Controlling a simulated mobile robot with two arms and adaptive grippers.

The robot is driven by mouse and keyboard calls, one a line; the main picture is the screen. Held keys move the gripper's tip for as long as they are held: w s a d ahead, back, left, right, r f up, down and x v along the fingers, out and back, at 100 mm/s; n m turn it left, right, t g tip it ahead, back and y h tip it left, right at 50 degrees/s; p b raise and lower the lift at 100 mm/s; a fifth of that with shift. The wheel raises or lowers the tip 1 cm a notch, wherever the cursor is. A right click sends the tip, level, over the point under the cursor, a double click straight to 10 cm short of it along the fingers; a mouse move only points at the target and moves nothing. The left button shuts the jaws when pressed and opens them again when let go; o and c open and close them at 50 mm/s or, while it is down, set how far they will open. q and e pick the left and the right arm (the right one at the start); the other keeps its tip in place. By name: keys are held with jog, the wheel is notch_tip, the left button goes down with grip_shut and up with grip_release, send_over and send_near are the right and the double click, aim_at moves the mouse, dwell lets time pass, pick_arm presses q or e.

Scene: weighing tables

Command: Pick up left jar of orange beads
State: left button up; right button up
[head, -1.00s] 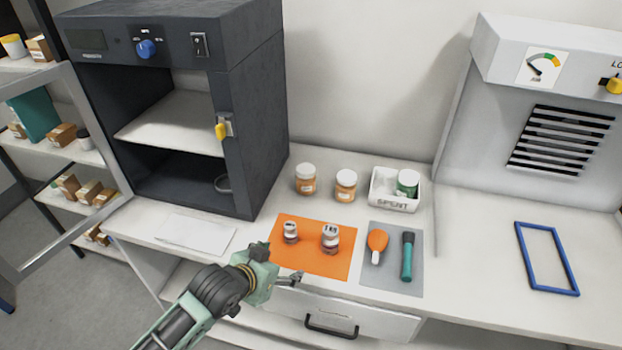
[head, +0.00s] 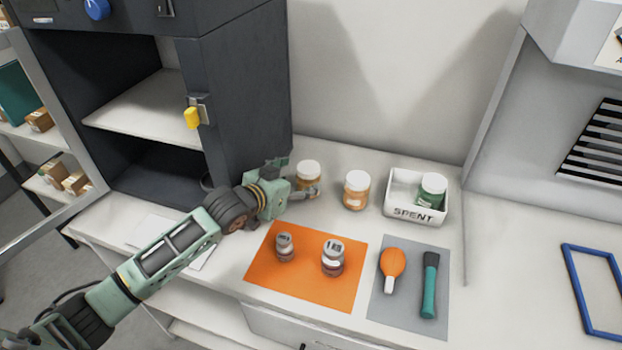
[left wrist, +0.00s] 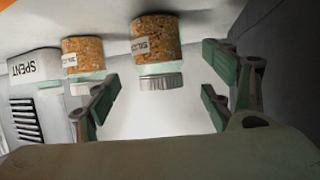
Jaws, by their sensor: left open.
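The left jar of orange beads (head: 309,170) has a white lid and stands upright on the counter by the dark cabinet. In the left wrist view, which is upside down, this jar (left wrist: 155,45) shows ahead, in line with the gap between the fingers. A second jar of orange beads (head: 356,190) stands to its right; it also shows in the left wrist view (left wrist: 83,58). My left gripper (head: 303,190) is open and empty at the left jar, partly covering its lower part. I see no contact. My right gripper is out of view.
A white SPENT box (head: 403,208) holding a green jar (head: 431,190) stands right of the jars. In front lie an orange mat (head: 305,275) with two small jars and a grey mat (head: 408,310) with two tools. The dark cabinet (head: 245,100) stands close behind the arm.

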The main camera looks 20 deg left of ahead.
pick_arm(q)
jog(key=shift+w+d+f+p, duration=0.15)
jog(key=shift+w+d+p, duration=0.2)
jog(key=shift+w, duration=0.3)
jog(key=x, duration=0.2)
jog(key=shift+w+f, duration=0.2)
jog(key=shift+w, duration=0.05)
jog(key=shift+w+d+f, duration=0.2)
jog(key=shift+w+f, duration=0.05)
jog(key=shift+w, duration=0.25)
jog(key=c, duration=1.5)
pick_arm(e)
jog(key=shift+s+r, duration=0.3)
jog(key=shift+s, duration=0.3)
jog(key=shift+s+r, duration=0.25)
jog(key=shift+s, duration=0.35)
pick_arm(q)
jog(key=shift+o, duration=0.2)
